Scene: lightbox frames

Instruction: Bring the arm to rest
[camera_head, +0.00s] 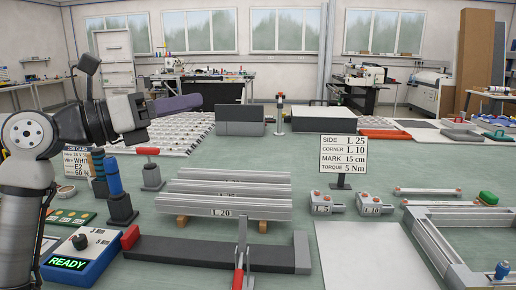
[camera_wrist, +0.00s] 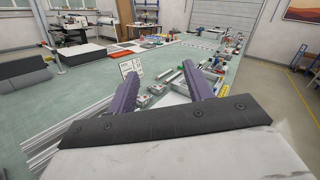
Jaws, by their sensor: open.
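My arm stands at the left of the head view, bent at the elbow and raised above the green work table (camera_head: 270,155). My gripper (camera_head: 190,103) points to the right over the table's left side, touching nothing that I can make out. In the wrist view my gripper (camera_wrist: 162,90) shows two purple fingers spread wide apart. It is open, and nothing is between the fingers. In the head view the fingers overlap, so the gap does not show there.
Aluminium profiles (camera_head: 225,198), a blue READY box (camera_head: 84,258), upright screwdrivers (camera_head: 115,180) and a sign (camera_head: 343,155) stand on the table below. A profile frame (camera_head: 430,250) lies at the right. A bare pale sheet (camera_head: 358,256) lies in front.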

